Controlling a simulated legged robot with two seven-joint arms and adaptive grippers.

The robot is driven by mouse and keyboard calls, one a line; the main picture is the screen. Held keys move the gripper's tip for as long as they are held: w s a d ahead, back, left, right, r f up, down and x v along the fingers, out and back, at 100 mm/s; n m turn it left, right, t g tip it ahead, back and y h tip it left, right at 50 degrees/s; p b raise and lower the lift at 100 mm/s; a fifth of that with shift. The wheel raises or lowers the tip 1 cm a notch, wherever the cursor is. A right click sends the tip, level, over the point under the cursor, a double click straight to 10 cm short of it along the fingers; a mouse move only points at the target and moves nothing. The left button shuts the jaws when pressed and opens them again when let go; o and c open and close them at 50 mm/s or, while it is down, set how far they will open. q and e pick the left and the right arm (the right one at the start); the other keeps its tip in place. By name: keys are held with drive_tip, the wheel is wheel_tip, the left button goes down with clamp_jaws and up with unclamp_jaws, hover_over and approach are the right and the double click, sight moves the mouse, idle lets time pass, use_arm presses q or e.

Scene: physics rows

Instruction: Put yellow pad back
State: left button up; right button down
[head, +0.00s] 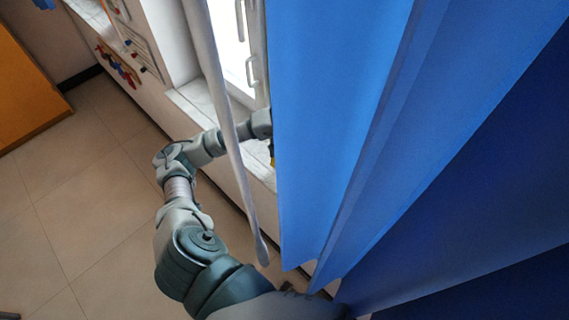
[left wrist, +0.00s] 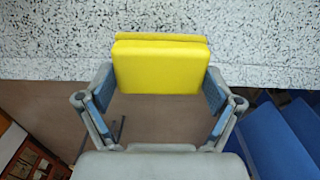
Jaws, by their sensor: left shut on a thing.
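The yellow pad (left wrist: 161,67) is a bright yellow block in the left wrist view, with a narrow yellow band along its far edge; I cannot tell whether that band is a second pad. My left gripper (left wrist: 160,80) has its fingers on either side of the pad and is shut on it. The pad's far part overlaps the speckled sill (left wrist: 50,45); I cannot tell whether it touches it. In the head view only a small yellow sliver (head: 272,154) shows at the blue curtain's edge, and the curtain hides the gripper. My right gripper is in neither view.
A blue curtain (head: 335,110) fills the head view's right side, close to my left arm. A pale pole (head: 222,95) hangs in front of that arm. A window (head: 232,45) is behind the sill. Tiled floor (head: 90,190) lies open at left, near an orange cabinet (head: 25,95).

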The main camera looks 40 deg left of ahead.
sight(283, 165)
use_arm(q)
drive_tip(key=shift+w+a, duration=0.3)
drive_tip(key=shift+a+f, duration=0.2)
drive_tip(key=shift+f, duration=0.05)
drive_tip(key=f, duration=0.2)
drive_tip(key=f+p, duration=0.1)
drive_tip(key=shift+a+f, duration=0.15)
drive_tip(key=shift+a, duration=0.15)
drive_tip(key=shift+d, duration=0.3)
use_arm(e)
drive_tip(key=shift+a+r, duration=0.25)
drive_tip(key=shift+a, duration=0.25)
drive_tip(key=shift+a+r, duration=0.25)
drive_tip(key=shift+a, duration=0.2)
use_arm(q)
drive_tip(key=o, duration=0.8)
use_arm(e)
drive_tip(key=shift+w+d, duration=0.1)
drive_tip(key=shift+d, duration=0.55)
